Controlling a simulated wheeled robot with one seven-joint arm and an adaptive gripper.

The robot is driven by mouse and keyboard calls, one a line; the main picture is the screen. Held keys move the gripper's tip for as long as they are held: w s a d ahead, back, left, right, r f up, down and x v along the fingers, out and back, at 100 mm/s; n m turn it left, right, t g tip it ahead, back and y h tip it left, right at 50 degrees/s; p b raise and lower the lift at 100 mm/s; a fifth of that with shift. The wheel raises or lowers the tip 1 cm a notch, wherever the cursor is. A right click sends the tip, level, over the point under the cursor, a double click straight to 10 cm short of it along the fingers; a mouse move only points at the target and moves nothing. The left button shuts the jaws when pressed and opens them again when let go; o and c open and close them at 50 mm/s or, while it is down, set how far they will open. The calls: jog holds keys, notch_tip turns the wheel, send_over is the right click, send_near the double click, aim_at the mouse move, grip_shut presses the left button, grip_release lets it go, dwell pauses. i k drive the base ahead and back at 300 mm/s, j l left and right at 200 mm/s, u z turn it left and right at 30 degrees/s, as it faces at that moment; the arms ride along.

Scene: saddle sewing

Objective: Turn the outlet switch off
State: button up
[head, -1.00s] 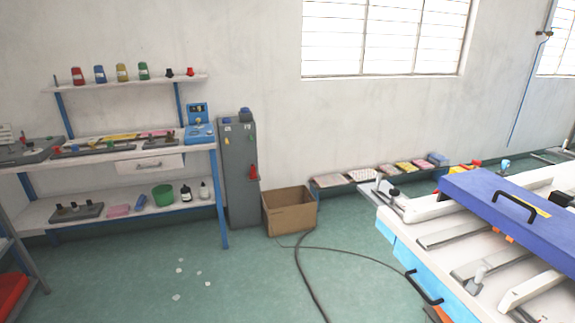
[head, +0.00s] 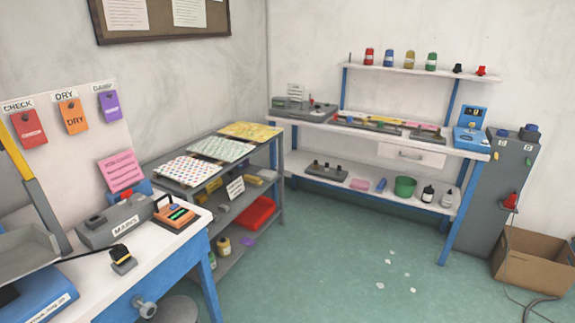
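No part plainly reads as an outlet switch. A grey box (head: 112,222) with a white label that seems to read MAINS sits on the white bench at the left. A small black and yellow piece (head: 122,257) on a grey base stands in front of it, with a dark cable running left. Whether either is the outlet switch, and its on or off state, I cannot tell. A red fitting (head: 511,200) is on the side of the grey cabinet (head: 478,195) at the right, with a thin cord hanging below. My gripper is not in view.
The white bench (head: 165,262) with blue legs fills the lower left. A grey shelf rack (head: 280,185) with patterned sheets stands behind it. A blue-legged workbench (head: 310,121) is at the back, a cardboard box (head: 530,262) at the right. The green floor (head: 340,270) between is mostly clear.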

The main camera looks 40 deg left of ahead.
aim_at(126, 195)
jog(key=u, duration=2.35)
jog(key=i+l+u, duration=0.1)
jog(key=i+l, duration=0.2)
jog(key=i, duration=0.25)
jog(key=i+l+u, duration=0.1)
jog(key=i+l, duration=0.25)
jog(key=i, duration=0.2)
jog(key=i+l+u, duration=0.1)
jog(key=i+l, duration=0.3)
jog(key=i, duration=0.15)
